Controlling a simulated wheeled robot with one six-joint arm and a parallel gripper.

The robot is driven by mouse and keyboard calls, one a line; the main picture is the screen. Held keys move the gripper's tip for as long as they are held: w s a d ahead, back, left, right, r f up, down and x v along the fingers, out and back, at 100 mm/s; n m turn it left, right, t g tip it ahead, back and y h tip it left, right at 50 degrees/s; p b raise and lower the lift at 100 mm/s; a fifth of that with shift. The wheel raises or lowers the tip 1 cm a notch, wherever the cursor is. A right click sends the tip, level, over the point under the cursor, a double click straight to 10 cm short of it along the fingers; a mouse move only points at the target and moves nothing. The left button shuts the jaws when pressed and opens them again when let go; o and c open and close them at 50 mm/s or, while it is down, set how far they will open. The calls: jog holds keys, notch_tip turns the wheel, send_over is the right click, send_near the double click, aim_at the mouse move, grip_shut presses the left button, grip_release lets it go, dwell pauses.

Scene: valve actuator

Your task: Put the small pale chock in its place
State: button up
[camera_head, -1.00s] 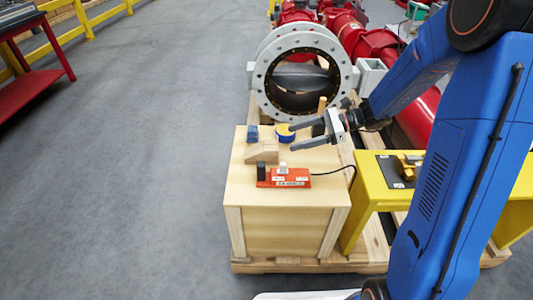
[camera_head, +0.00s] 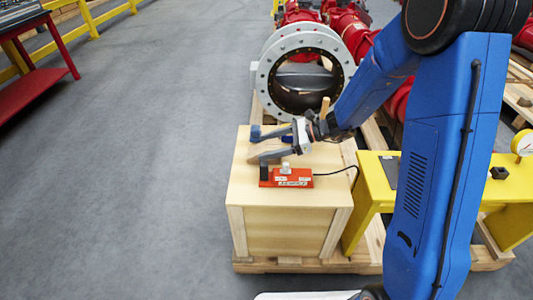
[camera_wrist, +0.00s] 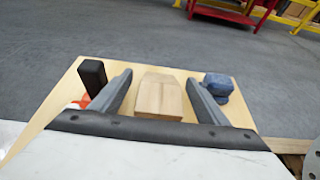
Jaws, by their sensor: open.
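The pale wooden chock (camera_wrist: 159,97), a block with a sloped top, sits on the wooden box top. In the wrist view it lies between the two fingers of my gripper (camera_wrist: 158,78), with a visible gap on each side. In the head view my gripper (camera_head: 255,146) reaches leftward low over the box, and its fingers partly hide the chock (camera_head: 267,147). The jaws are open and not closed on anything. I cannot make out from these views which spot is the chock's place.
On the box (camera_head: 240,190) stand a red device (camera_head: 289,180) with a cable, a black block (camera_wrist: 92,74) and a blue item (camera_wrist: 218,86). A large flanged valve (camera_head: 306,75) is behind. A yellow bench (camera_head: 372,178) is at the right. Floor at the left is clear.

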aim_at(257, 149)
jog(key=x, duration=0.4)
jog(key=shift+a+f, duration=0.25)
jog(key=c, duration=1.4)
jog(key=shift+r, duration=0.15)
